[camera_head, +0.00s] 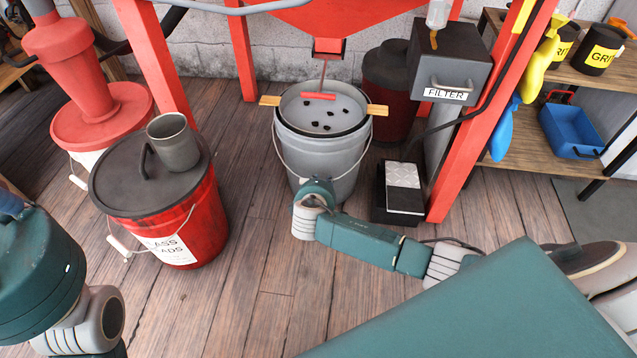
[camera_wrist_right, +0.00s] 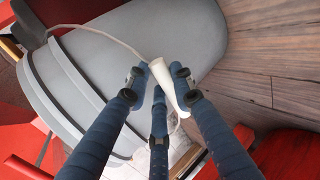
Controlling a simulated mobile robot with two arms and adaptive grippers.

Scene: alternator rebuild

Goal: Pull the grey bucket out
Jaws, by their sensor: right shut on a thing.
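The grey bucket (camera_head: 345,160) stands upright on the wooden floor under the red hopper's outlet (camera_head: 329,47). A grey layer with several dark bits (camera_head: 320,112) shows inside its rim. Its thin wire handle hangs down on my side. In the right wrist view the bucket (camera_wrist_right: 165,45) lies just beyond the fingers, and my right gripper (camera_wrist_right: 168,84) is shut on the white handle grip (camera_wrist_right: 170,88). In the head view the wrist of my right arm is in front of the bucket's lower front and hides the fingers. My left arm shows at the left edge; its gripper is out of the picture.
Red hopper legs (camera_head: 160,55) stand on both sides. A red lidded bucket (camera_head: 205,215) with a grey mug (camera_head: 174,142) on top is to the left. A black pedal box (camera_head: 402,205) and the filter box (camera_head: 450,60) are close on the right.

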